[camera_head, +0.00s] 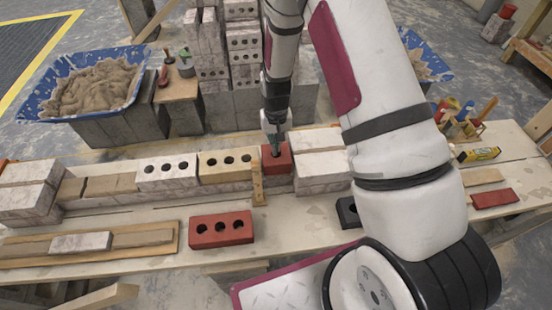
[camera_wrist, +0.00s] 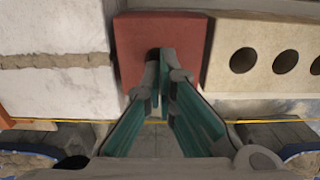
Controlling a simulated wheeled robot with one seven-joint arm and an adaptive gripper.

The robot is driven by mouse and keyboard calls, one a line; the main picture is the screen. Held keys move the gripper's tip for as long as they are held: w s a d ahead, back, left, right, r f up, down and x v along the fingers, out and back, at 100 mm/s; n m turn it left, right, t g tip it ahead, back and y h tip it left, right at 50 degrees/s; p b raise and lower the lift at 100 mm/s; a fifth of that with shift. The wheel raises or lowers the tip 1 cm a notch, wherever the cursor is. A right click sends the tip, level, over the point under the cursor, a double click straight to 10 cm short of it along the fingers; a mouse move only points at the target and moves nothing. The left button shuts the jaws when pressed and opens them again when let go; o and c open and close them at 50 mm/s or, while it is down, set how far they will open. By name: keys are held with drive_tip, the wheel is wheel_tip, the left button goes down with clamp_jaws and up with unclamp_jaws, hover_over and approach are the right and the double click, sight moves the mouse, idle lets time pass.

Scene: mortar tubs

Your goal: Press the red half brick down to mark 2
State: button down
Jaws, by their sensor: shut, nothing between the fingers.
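The red half brick (camera_head: 276,161) sits in the wall row between a cream brick with holes (camera_head: 228,161) and a stack of pale bricks (camera_head: 320,160). In the wrist view the red half brick (camera_wrist: 190,35) lies straight ahead, with a dark hole partly behind the fingers. My gripper (camera_head: 275,151) points down at its top, and its closed green fingers (camera_wrist: 159,58) are at or just above the top face; I cannot tell whether they touch. A narrow wooden gauge strip (camera_head: 257,183) stands in front of the row beside the half brick. Its marks are too small to read.
A whole red brick with holes (camera_head: 222,231) lies on the table in front. A plank with a pale piece (camera_head: 80,242) lies at left. A dark block (camera_head: 348,212) is near my arm. Tools and a yellow level (camera_head: 478,154) are at right. A blue mortar tub (camera_head: 92,85) stands behind.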

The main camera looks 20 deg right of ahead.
drive_tip(key=shift+s+f+b, duration=0.1)
drive_tip(key=shift+f+b, duration=0.45)
drive_tip(key=shift+f, duration=0.75)
idle(1.9)
drive_tip(key=shift+r+p, duration=0.9)
drive_tip(key=shift+r, duration=1.65)
drive_tip(key=shift+r, duration=0.1)
drive_tip(key=s+r+n+t, duration=0.1)
drive_tip(key=s+r, duration=0.2)
drive_tip(key=r, duration=1)
drive_tip(key=s+r+t, duration=0.1)
drive_tip(key=s+r, duration=0.2)
drive_tip(key=r, duration=0.9)
drive_tip(key=s+r+t, duration=0.1)
drive_tip(key=s+r, duration=0.5)
drive_tip(key=s, duration=0.4)
drive_tip(key=s+r+n+t, duration=0.1)
drive_tip(key=s+r+t, duration=0.1)
drive_tip(key=s+r, duration=0.4)
drive_tip(key=s, duration=0.4)
drive_tip(key=shift+s+d+r, duration=0.15)
drive_tip(key=shift+s+r, duration=0.05)
drive_tip(key=shift+r, duration=0.2)
